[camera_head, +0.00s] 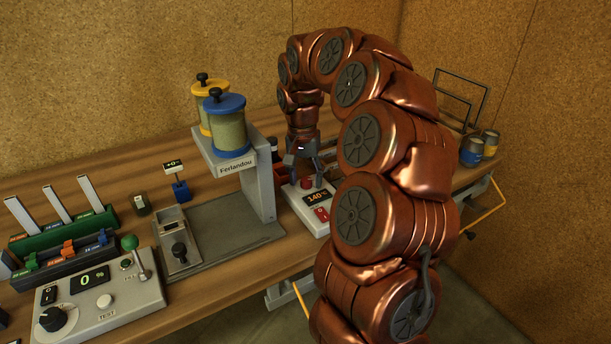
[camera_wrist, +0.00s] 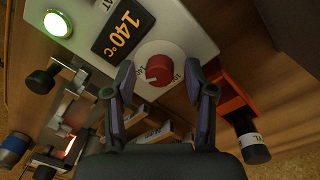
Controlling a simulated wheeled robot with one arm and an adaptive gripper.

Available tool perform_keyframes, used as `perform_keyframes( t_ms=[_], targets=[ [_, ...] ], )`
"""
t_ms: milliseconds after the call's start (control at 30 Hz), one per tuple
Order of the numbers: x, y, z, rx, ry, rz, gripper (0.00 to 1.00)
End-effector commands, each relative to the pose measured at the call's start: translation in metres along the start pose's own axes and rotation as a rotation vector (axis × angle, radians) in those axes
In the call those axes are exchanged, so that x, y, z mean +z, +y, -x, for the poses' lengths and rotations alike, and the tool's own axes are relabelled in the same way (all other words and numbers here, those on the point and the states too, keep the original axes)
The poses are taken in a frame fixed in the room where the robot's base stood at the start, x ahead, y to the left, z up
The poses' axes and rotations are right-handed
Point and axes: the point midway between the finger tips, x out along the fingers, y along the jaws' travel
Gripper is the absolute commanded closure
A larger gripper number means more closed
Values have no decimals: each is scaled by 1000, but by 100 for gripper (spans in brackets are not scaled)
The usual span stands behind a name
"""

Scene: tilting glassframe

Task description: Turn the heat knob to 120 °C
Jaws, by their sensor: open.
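The heat knob is a round red knob (camera_wrist: 159,70) on a white control box (camera_wrist: 185,25). In the wrist view it sits between my two fingertips, with a visible gap on each side. My gripper (camera_wrist: 160,73) is open and empty. In the head view my gripper (camera_head: 304,160) points down just above the red knob (camera_head: 306,183), and the display (camera_head: 317,197) also reads 140.
A lit green button (camera_wrist: 57,22) is on the same box. A red-orange holder (camera_wrist: 228,95) with a dark bottle stands close to one finger. In the head view, the Ferlandou stand (camera_head: 262,185) with hoppers is left of the box. Cans (camera_head: 471,151) stand at the right.

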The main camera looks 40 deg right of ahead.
Motion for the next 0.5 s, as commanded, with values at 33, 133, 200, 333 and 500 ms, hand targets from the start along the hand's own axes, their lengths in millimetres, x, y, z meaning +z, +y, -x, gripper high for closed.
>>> perform_keyframes(
  t_ms=[33, 133, 200, 333, 500],
  targets=[
    [0, 0, 0, 0, 0, 0, 45],
    [0, 0, 0, 0, 1, -1, 45],
    [0, 0, 0, 0, 1, -1, 45],
    [0, 0, 0, 0, 1, -1, 59],
    [0, 0, 0, 0, 1, -1, 77]
  ],
)
